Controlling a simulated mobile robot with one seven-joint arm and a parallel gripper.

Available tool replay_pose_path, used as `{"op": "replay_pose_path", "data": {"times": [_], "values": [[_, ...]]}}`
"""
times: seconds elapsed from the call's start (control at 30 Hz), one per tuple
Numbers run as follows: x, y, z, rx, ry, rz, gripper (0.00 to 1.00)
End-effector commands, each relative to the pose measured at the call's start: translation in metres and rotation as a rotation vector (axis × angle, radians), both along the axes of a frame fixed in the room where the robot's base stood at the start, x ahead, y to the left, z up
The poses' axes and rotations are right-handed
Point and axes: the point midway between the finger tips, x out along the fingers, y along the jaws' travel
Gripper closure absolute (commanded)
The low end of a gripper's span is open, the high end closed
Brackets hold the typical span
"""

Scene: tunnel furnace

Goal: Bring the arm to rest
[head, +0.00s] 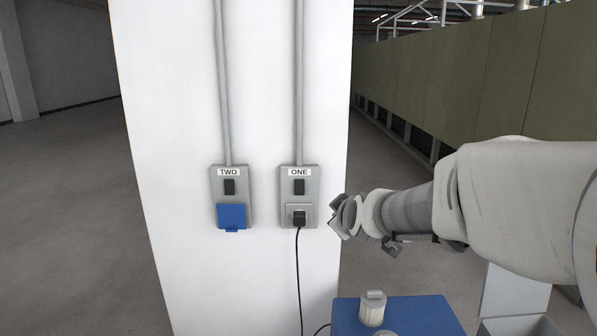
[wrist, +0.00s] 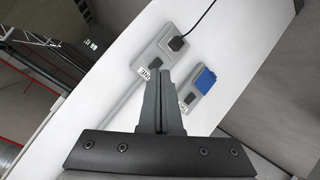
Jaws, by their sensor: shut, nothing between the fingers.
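My gripper (head: 337,215) is at the right of the white pillar in the head view, on the end of my arm that reaches in from the right. In the wrist view its two dark fingers (wrist: 160,75) lie together, shut and empty. They point toward the pillar and stand apart from the black plug (head: 299,217). The plug sits in the socket box labelled ONE (head: 286,200), and its cord hangs down. The plug also shows in the wrist view (wrist: 177,44).
The socket box labelled TWO (head: 215,198) has a blue cover (head: 231,216), shut. Both boxes are on the white pillar (head: 180,120). A blue surface (head: 420,313) with a whitish cylinder (head: 373,309) is below my arm. A long greenish wall (head: 450,75) runs behind. Open floor (head: 60,210) lies left.

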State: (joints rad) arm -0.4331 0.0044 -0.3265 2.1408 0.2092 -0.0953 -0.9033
Motion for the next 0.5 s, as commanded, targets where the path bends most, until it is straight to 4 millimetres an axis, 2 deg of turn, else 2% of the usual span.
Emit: {"op": "replay_pose_path", "data": {"times": [0.03,0.2,0.5], "values": [[-0.019,-0.006,0.012,0.06,0.039,-0.02,1.0],[-0.089,-0.018,0.023,0.237,0.2,-0.096,1.0],[-0.221,-0.037,0.025,0.426,0.457,-0.33,1.0]]}}
